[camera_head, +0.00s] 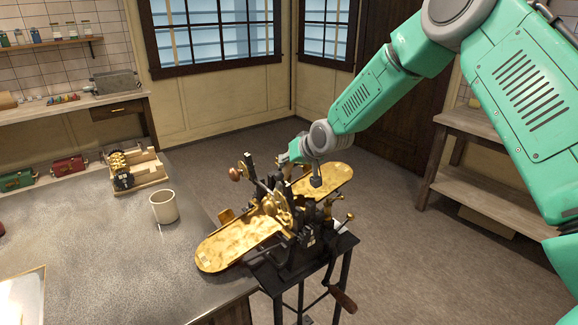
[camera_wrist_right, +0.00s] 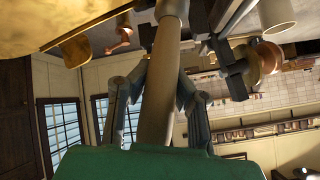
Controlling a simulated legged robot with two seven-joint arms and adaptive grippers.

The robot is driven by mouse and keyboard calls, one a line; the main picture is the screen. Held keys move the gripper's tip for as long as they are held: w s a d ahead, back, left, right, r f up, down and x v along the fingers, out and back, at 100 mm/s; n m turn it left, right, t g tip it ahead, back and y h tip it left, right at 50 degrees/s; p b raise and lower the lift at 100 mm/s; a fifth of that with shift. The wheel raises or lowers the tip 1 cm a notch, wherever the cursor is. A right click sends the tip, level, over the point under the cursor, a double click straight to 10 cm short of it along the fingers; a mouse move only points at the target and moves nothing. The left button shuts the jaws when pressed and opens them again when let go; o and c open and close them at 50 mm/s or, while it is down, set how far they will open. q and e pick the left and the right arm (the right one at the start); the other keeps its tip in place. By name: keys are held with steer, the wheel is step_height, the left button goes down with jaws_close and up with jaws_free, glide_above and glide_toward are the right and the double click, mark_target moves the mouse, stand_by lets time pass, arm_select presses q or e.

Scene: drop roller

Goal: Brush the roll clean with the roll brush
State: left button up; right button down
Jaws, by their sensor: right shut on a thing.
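The drop roller (camera_head: 302,245) is a black and gold machine on a dark stand at the table's corner. Gold trays reach out from it, one at the front left (camera_head: 235,247) and one at the back right (camera_head: 328,178). Its rolls are in the crowded middle and partly hidden. My right gripper (camera_head: 282,160) is at the machine's back upper side. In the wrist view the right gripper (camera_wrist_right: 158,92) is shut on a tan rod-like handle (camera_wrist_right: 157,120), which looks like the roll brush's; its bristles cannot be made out. My left gripper is out of view.
On the grey table (camera_head: 110,255) stand a cream cup (camera_head: 164,207) and a wooden stand (camera_head: 145,172) holding brass rolls. Red and green boxes lie at the far left. A crank handle (camera_head: 342,299) sticks out at the machine's front. A wooden shelf bench (camera_head: 490,185) is at right.

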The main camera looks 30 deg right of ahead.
steer(key=s, duration=0.9)
steer(key=shift+d+f+p, duration=0.2)
steer(key=shift+d+p, duration=0.15)
steer(key=shift+p, duration=0.1)
steer(key=shift+s, duration=0.1)
step_height(320, 180, up, 6)
steer(key=shift+r, duration=0.2)
stand_by(0.6)
steer(key=shift+r, duration=0.1)
step_height(320, 180, up, 3)
steer(key=shift+f, duration=0.1)
stand_by(0.4)
